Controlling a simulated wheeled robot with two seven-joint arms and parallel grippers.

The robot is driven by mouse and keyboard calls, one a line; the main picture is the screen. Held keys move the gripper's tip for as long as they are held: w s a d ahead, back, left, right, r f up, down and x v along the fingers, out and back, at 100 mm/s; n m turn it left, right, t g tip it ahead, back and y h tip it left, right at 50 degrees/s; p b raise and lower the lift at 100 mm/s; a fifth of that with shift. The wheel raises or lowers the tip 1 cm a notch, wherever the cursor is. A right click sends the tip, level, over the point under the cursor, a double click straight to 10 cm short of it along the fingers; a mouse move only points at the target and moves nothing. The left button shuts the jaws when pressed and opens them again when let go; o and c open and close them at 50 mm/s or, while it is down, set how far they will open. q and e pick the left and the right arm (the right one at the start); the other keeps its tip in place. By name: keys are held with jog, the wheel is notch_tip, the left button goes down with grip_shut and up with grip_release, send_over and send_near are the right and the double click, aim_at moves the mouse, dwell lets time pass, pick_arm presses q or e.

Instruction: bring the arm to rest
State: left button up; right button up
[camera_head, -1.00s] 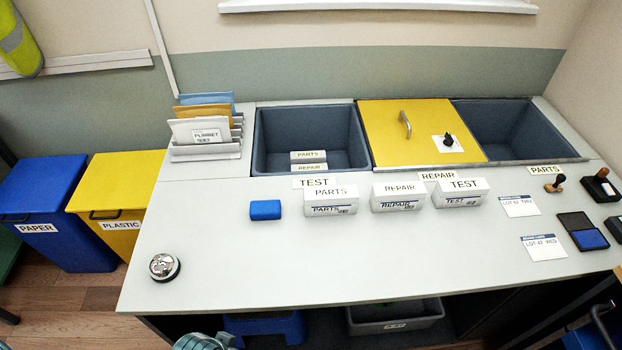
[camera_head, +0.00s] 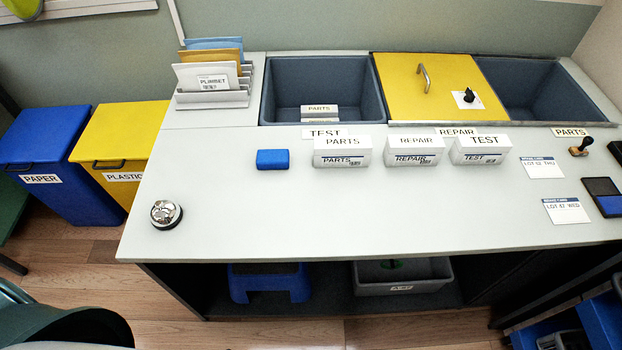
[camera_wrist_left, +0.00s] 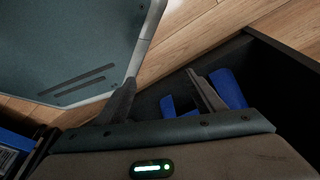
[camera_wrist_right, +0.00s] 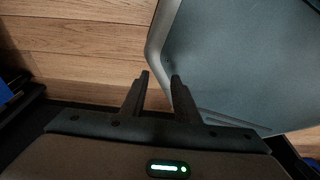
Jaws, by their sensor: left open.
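My left gripper (camera_wrist_left: 160,78) shows in the left wrist view with its fingers wide apart and nothing between them. Beyond it are a wood floor and a dark recess with blue items. My right gripper (camera_wrist_right: 160,75) shows in the right wrist view, its fingers apart with a narrower empty gap, above the wood floor. Neither gripper shows in the head view. Both are away from the worktop (camera_head: 330,210).
White boxes labelled PARTS (camera_head: 342,152), REPAIR (camera_head: 412,151) and TEST (camera_head: 481,150) stand on the worktop. A blue block (camera_head: 272,160) and a bell (camera_head: 166,214) are left of them. The left bin (camera_head: 282,90) holds labelled boxes. A yellow lid (camera_head: 410,75) covers the middle bin.

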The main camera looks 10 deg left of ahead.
pick_arm(q)
jog(key=s+a+f+b, duration=0.1)
jog(key=s+f, duration=0.5)
jog(key=shift+s+f, duration=0.3)
jog(key=shift+f, duration=0.1)
dwell(0.7)
